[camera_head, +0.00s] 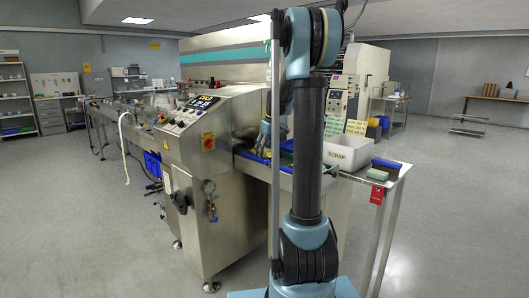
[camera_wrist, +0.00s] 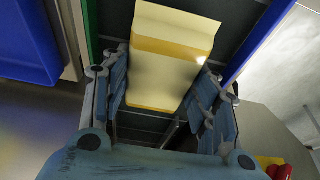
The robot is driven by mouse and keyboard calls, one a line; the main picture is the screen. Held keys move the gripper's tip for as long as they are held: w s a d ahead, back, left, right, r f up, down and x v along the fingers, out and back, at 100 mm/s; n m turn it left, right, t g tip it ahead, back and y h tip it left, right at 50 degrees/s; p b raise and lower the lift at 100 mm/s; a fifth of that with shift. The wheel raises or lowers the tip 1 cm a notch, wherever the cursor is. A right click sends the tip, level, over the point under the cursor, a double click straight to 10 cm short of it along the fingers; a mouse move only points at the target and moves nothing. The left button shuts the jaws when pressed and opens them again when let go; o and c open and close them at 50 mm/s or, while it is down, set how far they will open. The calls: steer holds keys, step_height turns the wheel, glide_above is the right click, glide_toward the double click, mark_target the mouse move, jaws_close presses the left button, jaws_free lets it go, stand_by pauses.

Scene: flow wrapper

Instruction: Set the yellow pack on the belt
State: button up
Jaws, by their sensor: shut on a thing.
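The yellow pack (camera_wrist: 160,75) fills the middle of the wrist view, a pale yellow block with a flat flap at its far end. My gripper (camera_wrist: 163,82) is shut on it, with one blue-grey finger along each side. Behind the pack is a dark surface (camera_wrist: 115,20) between a green strip and a blue rail, which looks like the belt. I cannot tell whether the pack touches it. In the head view my arm hides most of the gripper and the pack, near the wrapper's blue-edged outfeed (camera_head: 252,158).
A white bin marked SCRAP (camera_head: 346,152) stands on the side table, right of my arm. A green block (camera_head: 377,174) and a dark blue item (camera_head: 387,164) lie beside it. The steel wrapper cabinet (camera_head: 205,150) stands left. A blue rail (camera_wrist: 262,38) runs close to the right finger.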

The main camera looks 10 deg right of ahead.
steer(key=o, duration=1.2)
steer(key=shift+c, duration=0.2)
steer(key=v, duration=1.1)
steer(key=shift+d+r, duration=0.15)
steer(key=shift+r, duration=0.25)
